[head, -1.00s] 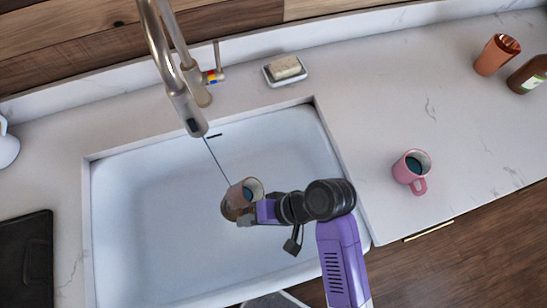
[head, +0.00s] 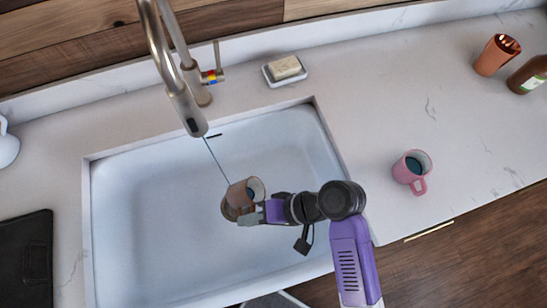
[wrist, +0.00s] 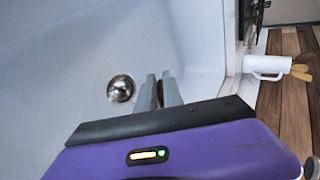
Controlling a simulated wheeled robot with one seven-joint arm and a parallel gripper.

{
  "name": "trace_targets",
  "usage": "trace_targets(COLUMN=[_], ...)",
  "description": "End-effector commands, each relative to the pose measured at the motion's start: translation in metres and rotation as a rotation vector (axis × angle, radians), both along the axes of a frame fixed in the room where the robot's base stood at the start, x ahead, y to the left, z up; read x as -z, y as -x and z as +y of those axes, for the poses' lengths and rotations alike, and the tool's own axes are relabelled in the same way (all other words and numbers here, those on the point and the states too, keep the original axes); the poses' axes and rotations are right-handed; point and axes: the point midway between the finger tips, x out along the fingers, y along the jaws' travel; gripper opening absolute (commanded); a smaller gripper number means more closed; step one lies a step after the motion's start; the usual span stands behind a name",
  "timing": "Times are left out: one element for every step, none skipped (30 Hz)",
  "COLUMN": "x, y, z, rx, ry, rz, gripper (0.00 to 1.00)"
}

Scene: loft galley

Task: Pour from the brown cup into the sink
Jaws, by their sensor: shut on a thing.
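No liquid is seen leaving the cup.
The faucet (head: 186,105) hangs at the back of the sink, with a thin blue line running from its spout toward the cup. A pink mug (head: 410,170), soap dish (head: 284,70), orange cup (head: 492,58) and brown bottle (head: 530,75) stand on the counter. A black board (head: 25,255) lies left.

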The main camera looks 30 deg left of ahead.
Motion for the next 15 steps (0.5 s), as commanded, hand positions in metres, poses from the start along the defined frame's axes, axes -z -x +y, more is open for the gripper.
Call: trace_targets(x=[-0.0008,-0.0009,-0.0011,-0.0011,-0.0012,-0.0015,-0.0017,-0.0019,-0.0019,-0.002,-0.0021,-0.0025,-0.0028,-0.0029,-0.003], y=[-0.0001,0.0001,0.0001,0.0001,0.0001,0.0001,0.0003,0.0002,0.0001,0.0001,0.0001,0.0001,0.0001,-0.0001,-0.0002], z=[0.0001,0.0001,0.0001,0.0001,0.0001,0.0002,0.0002,0.0002,0.0001,0.0001,0.0001,0.0001,0.0001,0.0,-0.0001], rx=[-0.001,-0.001,-0.001,-0.001,-0.001,-0.001,-0.001,-0.001,-0.002,-0.002,-0.002,-0.001,-0.002,-0.002,-0.002], ry=[-0.007,-0.01,-0.014,-0.017,-0.021,-0.025,-0.029,-0.032,-0.036,-0.04,-0.043,-0.049,-0.053,-0.055,-0.059], rz=[0.004,0.006,0.009,0.012,0.014,0.018,0.02,0.022,0.025,0.027,0.029,0.032,0.035,0.037,0.039], gripper=[0.0,0.0,0.0,0.0,0.0,0.0,0.0,0.0,0.0,0.0,0.0,0.0,0.0,0.0,0.0])
